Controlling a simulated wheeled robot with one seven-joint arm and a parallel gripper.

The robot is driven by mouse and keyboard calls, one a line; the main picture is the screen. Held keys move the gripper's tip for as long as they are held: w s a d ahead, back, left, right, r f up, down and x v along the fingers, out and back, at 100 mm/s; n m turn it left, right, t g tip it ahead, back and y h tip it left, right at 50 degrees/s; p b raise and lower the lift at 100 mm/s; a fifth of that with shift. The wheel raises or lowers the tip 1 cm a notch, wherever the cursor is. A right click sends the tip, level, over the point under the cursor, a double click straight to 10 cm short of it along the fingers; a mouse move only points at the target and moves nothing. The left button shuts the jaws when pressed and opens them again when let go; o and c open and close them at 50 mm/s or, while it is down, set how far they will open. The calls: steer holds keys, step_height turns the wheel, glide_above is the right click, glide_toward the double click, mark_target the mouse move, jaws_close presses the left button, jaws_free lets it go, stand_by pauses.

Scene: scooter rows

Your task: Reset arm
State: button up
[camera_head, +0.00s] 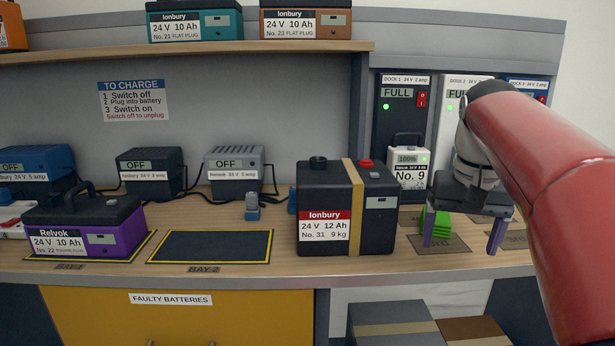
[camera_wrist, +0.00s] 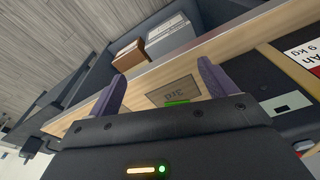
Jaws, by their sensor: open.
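My gripper (camera_head: 463,234) is at the right end of the bench, fingers pointing down and spread apart with nothing between them. In the wrist view its two purple fingers (camera_wrist: 160,92) stand wide apart. My red arm reaches in from the right and hides part of the dock area. A bright green object (camera_head: 436,222) is just behind the left finger, near a brown label mat (camera_head: 447,245); in the wrist view only a sliver of green (camera_wrist: 177,102) shows, beside a mat marked 3rd (camera_wrist: 173,90).
A large black Ionbury battery (camera_head: 345,205) stands left of my gripper. A white No. 9 battery (camera_head: 408,168) stands behind, before the docks. Bay 2 (camera_head: 208,246) is empty; a purple Relvok battery (camera_head: 85,228) stands left of it. Boxes (camera_head: 392,322) lie below the bench edge.

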steer(key=s+a+f+n+t, duration=0.1)
steer(key=s+a+f, duration=0.3)
steer(key=s+f, duration=0.4)
steer(key=s+a+f+n+t, duration=0.2)
steer(key=s+a+f, duration=0.3)
steer(key=s+f, duration=0.3)
steer(key=shift+f+t, duration=0.25)
steer(key=shift+t, duration=0.35)
steer(key=shift+s+a, duration=0.1)
